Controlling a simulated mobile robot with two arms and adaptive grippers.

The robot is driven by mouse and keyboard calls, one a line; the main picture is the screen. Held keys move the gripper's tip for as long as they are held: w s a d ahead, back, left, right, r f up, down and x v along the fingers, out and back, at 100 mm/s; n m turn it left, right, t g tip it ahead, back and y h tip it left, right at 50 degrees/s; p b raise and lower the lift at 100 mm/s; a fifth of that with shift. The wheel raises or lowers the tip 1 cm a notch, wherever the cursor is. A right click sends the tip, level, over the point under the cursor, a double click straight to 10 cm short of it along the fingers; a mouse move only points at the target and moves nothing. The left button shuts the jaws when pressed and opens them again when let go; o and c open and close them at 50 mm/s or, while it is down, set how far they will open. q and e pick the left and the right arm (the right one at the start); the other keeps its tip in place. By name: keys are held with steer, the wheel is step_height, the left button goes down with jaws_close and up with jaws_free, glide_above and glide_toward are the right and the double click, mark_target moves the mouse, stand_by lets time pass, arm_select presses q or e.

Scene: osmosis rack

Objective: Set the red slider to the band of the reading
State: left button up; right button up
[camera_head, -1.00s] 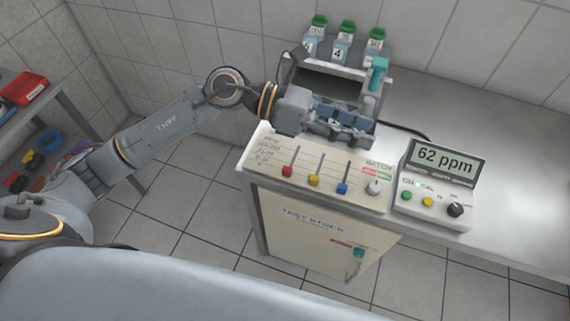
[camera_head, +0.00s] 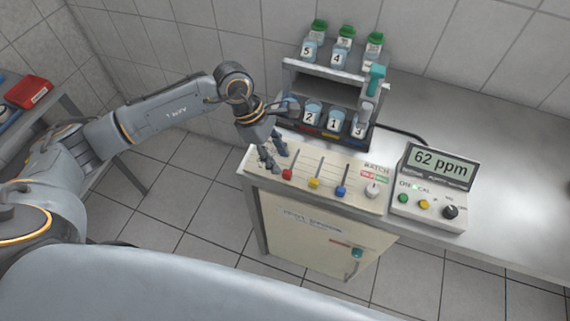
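The red slider knob (camera_head: 287,174) sits at the front end of its slot on the cream panel (camera_head: 330,172). A yellow knob (camera_head: 314,183) and a blue knob (camera_head: 341,191) sit at the front ends of their slots to its right. The meter (camera_head: 440,165) reads 62 ppm. My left gripper (camera_head: 274,160) points down over the panel's left end, just left of and behind the red knob. Its fingers look spread, with nothing between them. It covers most of the printed text at the panel's left. My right gripper is out of view.
A rack (camera_head: 330,78) behind the panel holds numbered bottles, 1, 2 and 3 below and several green-capped ones on top. A teal handle (camera_head: 376,78) stands at its right. A batch dial (camera_head: 373,190) is at the panel's right. The counter (camera_head: 510,150) is clear at right.

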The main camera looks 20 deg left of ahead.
mark_target(286, 171)
arm_select(q)
steer(key=shift+p+x, duration=0.5)
steer(key=shift+x, duration=2.15)
jaws_close()
steer(key=shift+w, duration=0.1)
